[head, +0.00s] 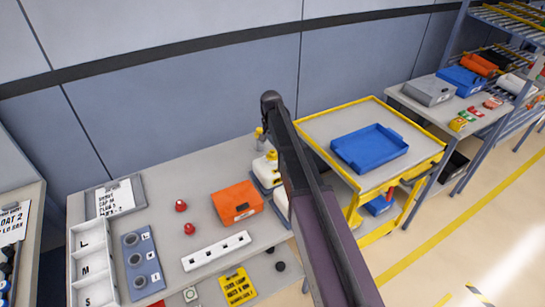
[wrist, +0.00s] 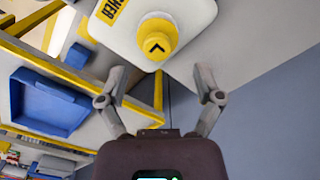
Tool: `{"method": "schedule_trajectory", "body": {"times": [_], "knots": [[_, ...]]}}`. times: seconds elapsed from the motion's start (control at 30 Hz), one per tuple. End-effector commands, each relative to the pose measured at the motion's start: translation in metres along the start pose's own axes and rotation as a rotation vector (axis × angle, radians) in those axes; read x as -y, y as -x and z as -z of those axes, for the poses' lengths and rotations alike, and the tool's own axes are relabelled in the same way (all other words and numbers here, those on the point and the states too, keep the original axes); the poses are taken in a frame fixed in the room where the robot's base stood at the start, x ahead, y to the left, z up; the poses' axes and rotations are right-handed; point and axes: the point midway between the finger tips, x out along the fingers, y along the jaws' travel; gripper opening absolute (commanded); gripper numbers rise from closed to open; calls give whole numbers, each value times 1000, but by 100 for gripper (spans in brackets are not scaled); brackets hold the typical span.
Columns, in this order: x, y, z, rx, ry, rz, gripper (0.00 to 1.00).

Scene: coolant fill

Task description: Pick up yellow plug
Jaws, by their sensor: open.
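The yellow plug (wrist: 157,38) is a round knob with a dark arrow mark. It sits on top of a white container (wrist: 190,18) with a yellow label, near the top of the wrist view. My gripper (wrist: 158,82) is open and empty. Its fingers are spread to either side below the plug in the picture, and neither visibly touches it. In the head view the white container (head: 267,168) stands at the right end of the grey workbench, partly hidden by my arm. My gripper cannot be made out there.
An orange case (head: 238,203) lies left of the container. A yellow-edged cart (head: 330,115) holding a blue tray (head: 370,148) stands to the right. Two small red knobs (head: 181,206) and a white strip (head: 215,251) lie on the bench (head: 165,185). A wall runs behind.

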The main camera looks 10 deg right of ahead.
Motion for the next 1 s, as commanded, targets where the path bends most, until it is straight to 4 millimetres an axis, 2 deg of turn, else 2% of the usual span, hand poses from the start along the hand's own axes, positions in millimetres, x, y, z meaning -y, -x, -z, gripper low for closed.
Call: {"method": "schedule_trajectory", "body": {"times": [0.27, 0.8, 1.0], "knots": [[-1, -5, 0, 0, -1, 0, 84], [-4, -44, 2, 0, -1, 0, 84], [-4, -52, 3, 0, -1, 0, 84]]}}
